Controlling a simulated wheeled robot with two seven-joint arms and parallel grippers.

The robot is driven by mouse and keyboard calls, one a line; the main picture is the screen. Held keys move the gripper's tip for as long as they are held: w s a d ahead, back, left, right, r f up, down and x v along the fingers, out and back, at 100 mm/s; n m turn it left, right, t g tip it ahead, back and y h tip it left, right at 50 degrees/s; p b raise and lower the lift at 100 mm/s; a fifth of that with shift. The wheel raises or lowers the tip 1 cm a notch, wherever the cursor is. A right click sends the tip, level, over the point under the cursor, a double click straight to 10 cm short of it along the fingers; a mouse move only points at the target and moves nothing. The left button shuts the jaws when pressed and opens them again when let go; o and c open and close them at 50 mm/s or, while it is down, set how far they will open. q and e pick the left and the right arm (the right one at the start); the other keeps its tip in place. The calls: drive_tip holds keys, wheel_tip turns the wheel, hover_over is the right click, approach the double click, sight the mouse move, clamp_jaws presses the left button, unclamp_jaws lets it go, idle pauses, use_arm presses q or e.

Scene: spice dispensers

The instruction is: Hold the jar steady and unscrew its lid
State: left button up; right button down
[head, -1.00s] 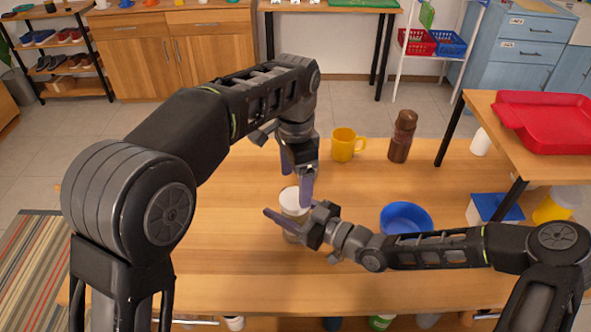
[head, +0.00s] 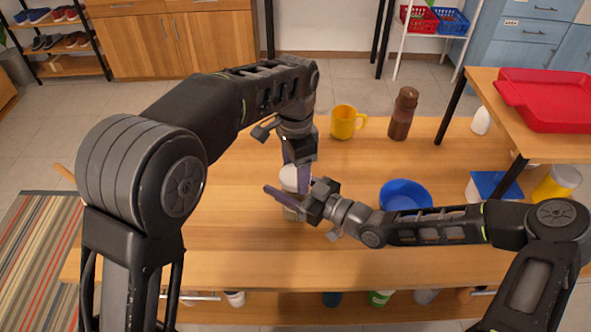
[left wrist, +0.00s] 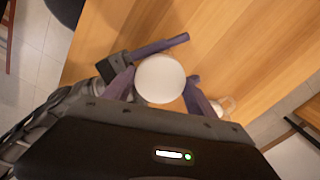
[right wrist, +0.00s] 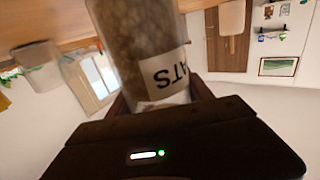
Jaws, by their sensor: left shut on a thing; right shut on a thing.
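The jar (right wrist: 138,40) stands upright on the wooden table, with beige grainy contents and a white label on which "ATS" can be read. Its round white lid (left wrist: 160,79) is seen from above in the left wrist view, and partly in the head view (head: 289,178). My left gripper (head: 296,182) points down from above, its purple fingers shut on the lid from both sides. My right gripper (head: 292,201) comes in level from the right and is shut on the jar body below the lid. The fingers hide part of the jar.
A blue bowl (head: 405,195) stands to the right, close behind my right forearm. A yellow mug (head: 343,122) and a brown bottle (head: 402,114) stand at the back. A raised shelf with a red tray (head: 548,98) is at the right. The table's left part is clear.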

use_arm(q)
drive_tip(key=c, duration=0.7)
drive_tip(key=o, duration=1.4)
drive_tip(key=shift+r, duration=2.25)
drive_tip(key=shift+c, duration=0.4)
wheel_tip(320, 180, up, 4)
drive_tip(key=shift+f, duration=0.2)
drive_tip(key=shift+f, duration=0.1)
